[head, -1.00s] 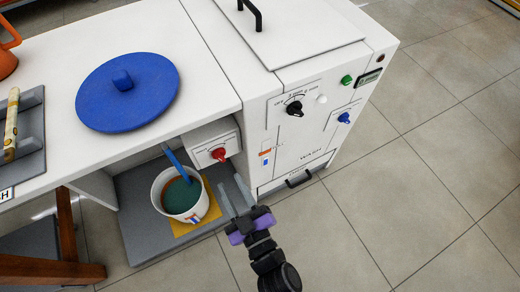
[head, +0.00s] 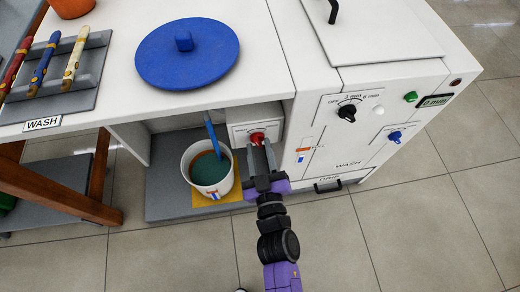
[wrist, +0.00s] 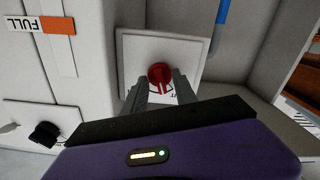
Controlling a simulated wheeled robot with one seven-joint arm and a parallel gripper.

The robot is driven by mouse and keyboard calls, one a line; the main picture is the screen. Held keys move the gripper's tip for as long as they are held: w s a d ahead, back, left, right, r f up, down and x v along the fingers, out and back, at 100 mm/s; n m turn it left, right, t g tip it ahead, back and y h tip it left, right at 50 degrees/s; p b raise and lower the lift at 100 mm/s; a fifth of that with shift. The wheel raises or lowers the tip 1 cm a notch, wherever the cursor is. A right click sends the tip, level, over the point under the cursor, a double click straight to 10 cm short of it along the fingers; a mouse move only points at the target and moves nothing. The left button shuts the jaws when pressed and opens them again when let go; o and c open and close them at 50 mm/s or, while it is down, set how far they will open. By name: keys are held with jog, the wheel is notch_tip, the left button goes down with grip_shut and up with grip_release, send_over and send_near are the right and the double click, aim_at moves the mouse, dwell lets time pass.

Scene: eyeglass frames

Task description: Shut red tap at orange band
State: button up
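The red tap (head: 257,138) is a round knob on a small white box under the counter. It also shows in the wrist view (wrist: 160,73), with its grip bar pointing down toward my fingers. My gripper (head: 262,152) is open, its two grey fingers pointing at the tap. In the wrist view the fingertips (wrist: 160,85) lie either side of the bar; contact cannot be told. An orange band (head: 303,150) sits on the white panel's gauge strip, beside the word FULL in the wrist view. A white bucket (head: 222,187) below holds dark green liquid, with orange-brown on its inner wall.
The WASH panel carries a black dial (head: 347,113) and a blue knob (head: 395,136). A blue lid (head: 188,60) lies on the counter. The tiled floor right of my arm is clear.

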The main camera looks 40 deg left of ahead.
grip_shut()
jog(key=n, duration=0.5)
jog(key=shift+n, duration=0.3)
grip_release()
